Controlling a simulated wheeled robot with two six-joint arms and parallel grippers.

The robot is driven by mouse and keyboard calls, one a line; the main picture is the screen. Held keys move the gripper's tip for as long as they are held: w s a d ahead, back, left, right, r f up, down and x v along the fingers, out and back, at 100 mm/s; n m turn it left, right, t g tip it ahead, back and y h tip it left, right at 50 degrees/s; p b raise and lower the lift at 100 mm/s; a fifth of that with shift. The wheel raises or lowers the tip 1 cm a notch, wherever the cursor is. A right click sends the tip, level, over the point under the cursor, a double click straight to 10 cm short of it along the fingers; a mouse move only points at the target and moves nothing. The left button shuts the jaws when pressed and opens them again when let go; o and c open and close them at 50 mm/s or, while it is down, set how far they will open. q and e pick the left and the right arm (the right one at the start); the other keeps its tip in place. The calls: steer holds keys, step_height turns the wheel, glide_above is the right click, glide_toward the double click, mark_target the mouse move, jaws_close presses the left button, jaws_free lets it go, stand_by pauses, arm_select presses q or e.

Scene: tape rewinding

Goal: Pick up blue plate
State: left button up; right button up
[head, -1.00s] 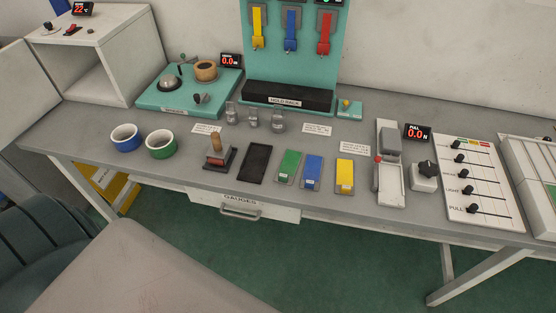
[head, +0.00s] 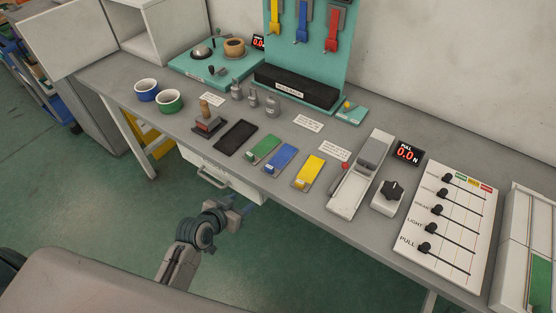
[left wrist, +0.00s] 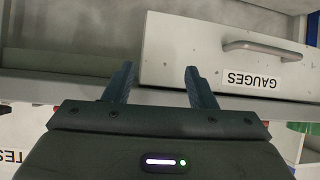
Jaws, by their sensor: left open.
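The blue plate (head: 280,158) lies flat on the grey bench near its front edge, between the green plate (head: 262,149) and the yellow plate (head: 309,171). My left gripper (head: 250,206) is in front of the bench, below and to the left of the blue plate, apart from it. In the left wrist view its two fingers (left wrist: 158,85) are spread, with nothing between them. The blue plate does not show clearly in that view. My right gripper is not in view.
The drawer (head: 205,173) marked GAUGES sits under the bench edge; it faces my left fingers in the left wrist view (left wrist: 200,62). A black tray (head: 236,137) lies left of the green plate. A white device with a red knob (head: 360,175) stands right of the yellow plate.

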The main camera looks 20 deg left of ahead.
arm_select(q)
steer(key=m+t+h, duration=0.1)
steer(key=t, duration=0.1)
glide_toward(269, 166)
steer(key=shift+h, duration=0.3)
steer(key=x, duration=0.1)
steer(key=p+x, duration=0.1)
steer(key=x, duration=0.2)
steer(key=shift+w+a+f+p, duration=0.1)
steer(key=shift+a+p, duration=0.2)
steer(key=shift+w+d, duration=0.1)
steer(key=shift+w, duration=0.15)
steer(key=p+x, duration=0.2)
steer(key=x, duration=0.2)
steer(key=shift+w+d+f, duration=0.1)
steer(key=shift+d+f, duration=0.15)
steer(key=shift+c, duration=0.6)
steer(key=c, duration=0.4)
jaws_close()
